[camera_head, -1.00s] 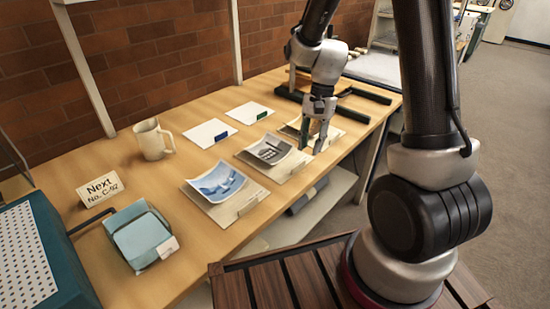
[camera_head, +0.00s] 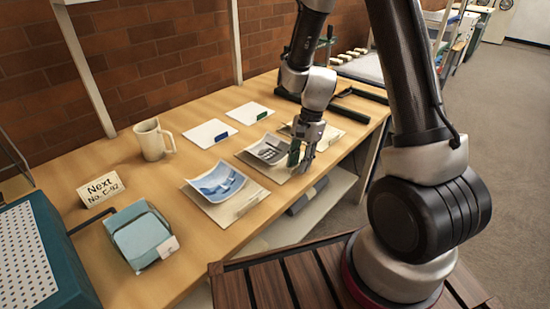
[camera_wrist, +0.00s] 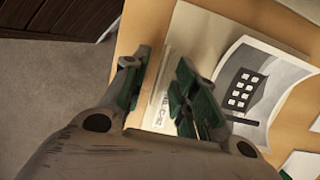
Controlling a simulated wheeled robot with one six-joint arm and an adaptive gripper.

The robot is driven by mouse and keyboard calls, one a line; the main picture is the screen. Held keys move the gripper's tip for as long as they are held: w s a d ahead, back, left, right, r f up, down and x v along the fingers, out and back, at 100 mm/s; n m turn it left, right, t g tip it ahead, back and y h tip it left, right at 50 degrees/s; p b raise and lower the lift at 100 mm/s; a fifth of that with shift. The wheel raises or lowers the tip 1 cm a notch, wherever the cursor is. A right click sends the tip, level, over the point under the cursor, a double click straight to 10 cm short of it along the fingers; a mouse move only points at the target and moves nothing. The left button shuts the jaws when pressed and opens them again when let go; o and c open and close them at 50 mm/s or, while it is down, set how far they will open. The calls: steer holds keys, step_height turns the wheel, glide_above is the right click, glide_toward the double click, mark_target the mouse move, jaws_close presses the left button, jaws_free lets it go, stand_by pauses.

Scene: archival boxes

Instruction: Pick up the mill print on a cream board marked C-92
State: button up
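A print of a dark building with white windows (camera_head: 266,149) lies curled on a cream board (camera_head: 250,161), the middle of three on the table. The building print (camera_wrist: 250,95) and its board (camera_wrist: 196,32) also show in the wrist view. My gripper (camera_head: 300,168) is at the board's right front end. In the wrist view my gripper (camera_wrist: 162,88) is open, with one finger past the board's front edge and the other over the board. A small label strip (camera_wrist: 158,105) lies between them; its writing is too small to read. Contact cannot be told.
A blue print (camera_head: 218,183) on a board lies to the left, another board (camera_head: 343,134) to the right. Behind are two white cards (camera_head: 212,133) with coloured tabs and a mug (camera_head: 152,139). A sign (camera_head: 101,189) reads C-92, near a blue-grey box (camera_head: 143,238). A shelf (camera_head: 310,210) is below.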

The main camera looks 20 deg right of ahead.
jaws_close()
